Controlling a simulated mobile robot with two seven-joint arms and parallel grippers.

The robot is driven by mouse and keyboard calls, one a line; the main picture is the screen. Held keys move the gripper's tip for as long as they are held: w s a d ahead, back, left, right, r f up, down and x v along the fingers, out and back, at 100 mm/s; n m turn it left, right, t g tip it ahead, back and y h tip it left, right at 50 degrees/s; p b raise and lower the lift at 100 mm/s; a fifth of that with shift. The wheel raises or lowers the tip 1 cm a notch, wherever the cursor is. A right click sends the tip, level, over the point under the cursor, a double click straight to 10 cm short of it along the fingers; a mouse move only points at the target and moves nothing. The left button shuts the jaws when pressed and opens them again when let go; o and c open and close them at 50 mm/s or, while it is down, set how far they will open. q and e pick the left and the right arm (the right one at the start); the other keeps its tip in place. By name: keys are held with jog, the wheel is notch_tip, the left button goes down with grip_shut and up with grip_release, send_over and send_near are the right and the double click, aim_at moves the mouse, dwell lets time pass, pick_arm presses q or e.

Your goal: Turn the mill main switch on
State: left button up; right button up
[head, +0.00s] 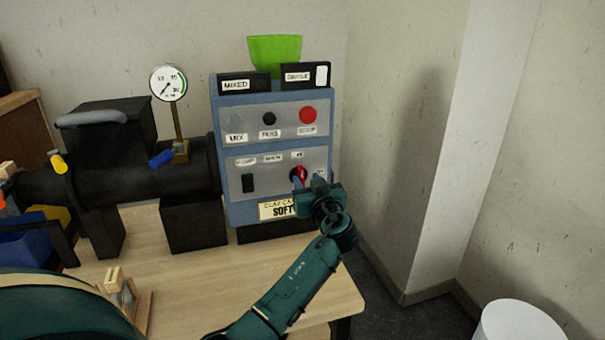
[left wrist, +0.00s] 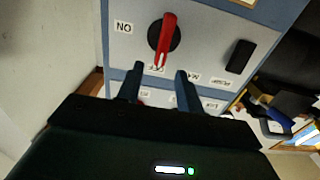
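The mill main switch is a red rotary handle on a black disc, low on the right of the blue control box's front, in the head view (head: 299,174). In the left wrist view the switch (left wrist: 164,38) appears upside down. Its handle lies in line with the label that seems to read OFF, and the ON label (left wrist: 124,27) is to one side. My left gripper (head: 313,183) is at the panel, just in front of and below the switch. Its two fingers (left wrist: 158,80) are apart with nothing between them, short of the handle. My right gripper is out of view.
The control box (head: 222,150) also has a black rocker (head: 248,183), a red button (head: 308,115) and a black button (head: 269,118). A green bowl (head: 274,48) sits on top. The black mill body (head: 180,165) with a gauge (head: 168,83) stands left. A wall is right.

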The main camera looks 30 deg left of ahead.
aim_at(302, 173)
pick_arm(q)
jog(key=x, duration=0.4)
jog(key=shift+w+a, duration=0.25)
jog(key=shift+a, duration=0.05)
grip_shut()
